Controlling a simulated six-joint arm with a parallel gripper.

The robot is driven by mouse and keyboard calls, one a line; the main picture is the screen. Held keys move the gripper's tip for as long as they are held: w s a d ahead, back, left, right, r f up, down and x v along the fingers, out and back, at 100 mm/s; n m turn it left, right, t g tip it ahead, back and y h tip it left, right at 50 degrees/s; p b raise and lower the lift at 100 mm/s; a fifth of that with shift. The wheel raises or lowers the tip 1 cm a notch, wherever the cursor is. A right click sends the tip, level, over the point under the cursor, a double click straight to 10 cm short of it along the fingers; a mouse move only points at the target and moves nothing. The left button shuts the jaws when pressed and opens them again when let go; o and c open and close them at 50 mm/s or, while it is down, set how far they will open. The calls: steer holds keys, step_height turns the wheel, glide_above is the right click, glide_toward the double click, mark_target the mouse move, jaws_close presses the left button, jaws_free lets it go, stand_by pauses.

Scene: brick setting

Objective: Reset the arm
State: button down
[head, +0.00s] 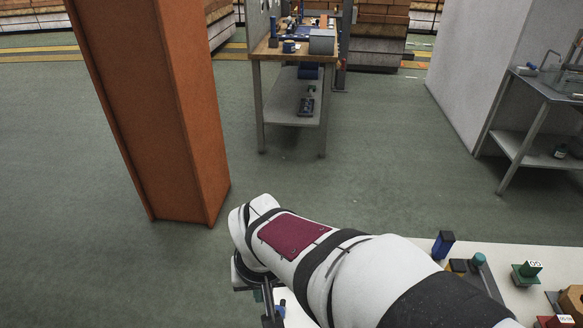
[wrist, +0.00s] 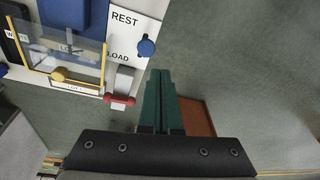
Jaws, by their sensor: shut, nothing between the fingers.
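My gripper (wrist: 160,72) has two dark green fingers lying side by side and shut, with nothing visible between them. In the wrist view the fingers point towards the edge of a white work surface (wrist: 122,40) marked "REST" and "LOAD". In the head view my arm crosses the bottom, and the gripper is partly hidden and cut off by the lower edge.
A clear yellow-edged frame (wrist: 78,62) and a blue panel (wrist: 75,12) are at left in the wrist view. An orange pillar (head: 160,120) stands left; open floor lies beyond.

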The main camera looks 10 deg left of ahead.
steer(key=shift+s+r, duration=0.1)
steer(key=shift+r, duration=0.05)
steer(key=s+d+r+m+g, duration=0.1)
steer(key=s+d+m+g, duration=0.1)
steer(key=s+d+m, duration=0.6)
steer(key=s+d, duration=0.7)
steer(key=shift+d+r+m+y, duration=0.2)
steer(key=shift+r+m+y, duration=0.1)
steer(key=shift+r, duration=0.05)
steer(key=c, duration=1.6)
jaws_free()
